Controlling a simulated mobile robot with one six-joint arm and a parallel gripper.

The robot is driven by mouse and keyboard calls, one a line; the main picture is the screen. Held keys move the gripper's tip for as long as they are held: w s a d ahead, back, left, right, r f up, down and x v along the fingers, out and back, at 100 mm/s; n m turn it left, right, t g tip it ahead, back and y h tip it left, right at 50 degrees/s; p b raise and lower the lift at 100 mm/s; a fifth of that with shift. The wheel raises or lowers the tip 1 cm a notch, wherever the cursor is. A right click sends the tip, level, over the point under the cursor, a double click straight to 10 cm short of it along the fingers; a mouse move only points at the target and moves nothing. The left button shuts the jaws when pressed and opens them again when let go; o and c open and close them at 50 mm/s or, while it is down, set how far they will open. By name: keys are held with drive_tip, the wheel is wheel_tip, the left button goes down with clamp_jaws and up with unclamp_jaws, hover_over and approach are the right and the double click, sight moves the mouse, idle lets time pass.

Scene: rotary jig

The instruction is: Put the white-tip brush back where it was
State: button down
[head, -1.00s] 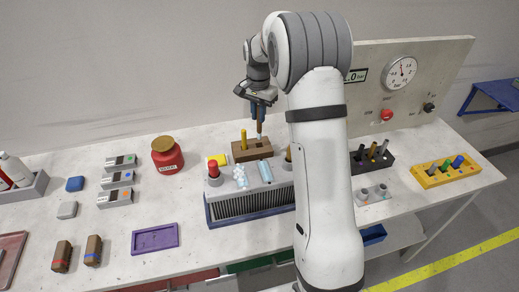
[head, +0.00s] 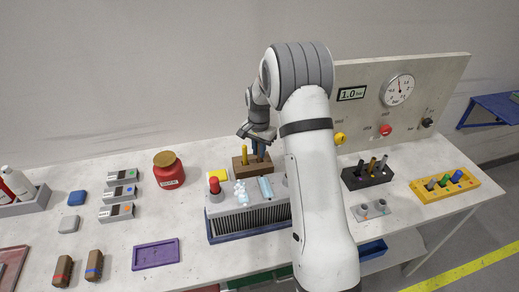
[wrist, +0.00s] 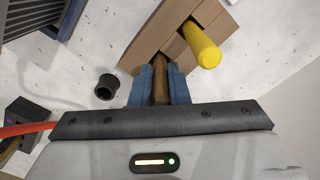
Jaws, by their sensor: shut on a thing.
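My gripper (head: 259,150) is low at the wooden block (head: 239,168), behind the grey finned unit. Its blue fingers are shut on the brown handle of the brush (wrist: 160,82), which shows between them in the wrist view. The brush's white tip is hidden, and I cannot tell how far it sits in the block. A yellow handle (head: 245,154) stands in the same block, beside my gripper; it also shows in the wrist view (wrist: 202,46). The block (wrist: 150,42) lies right at my fingertips there.
The finned unit (head: 246,220) with a red knob (head: 214,186) stands in front of the block. A red jar (head: 168,172) is to the left. A black holder (head: 368,178) and the gauge panel (head: 360,120) are to the right. A black ring (wrist: 107,87) lies near my fingers.

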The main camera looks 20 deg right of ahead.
drive_tip(key=c, duration=1.4)
unclamp_jaws()
wheel_tip(320, 180, up, 12)
drive_tip(key=shift+f+b, duration=0.15)
drive_tip(key=shift+b, duration=0.55)
drive_tip(key=shift+s+r, duration=0.15)
drive_tip(key=shift+r, duration=0.15)
drive_tip(key=s+a+r+n+t, duration=0.15)
drive_tip(key=s+r, duration=0.25)
drive_tip(key=s, duration=0.4)
drive_tip(key=s+a+r+n, duration=0.1)
drive_tip(key=s+r+n, duration=0.25)
drive_tip(key=s, duration=0.55)
drive_tip(key=shift+s+a+f+n+t, duration=0.15)
drive_tip(key=shift+s+f+n+t, duration=0.35)
drive_tip(key=shift+s, duration=2.3)
drive_tip(key=shift+s+a+f+n+t, duration=0.15)
drive_tip(key=shift+s+n, duration=0.7)
drive_tip(key=shift+s, duration=1.95)
drive_tip(key=shift+s+a+f+n+t, duration=0.15)
drive_tip(key=shift+s+f+n+t, duration=0.35)
drive_tip(key=shift+s, duration=2.3)
drive_tip(key=shift+r, duration=0.2)
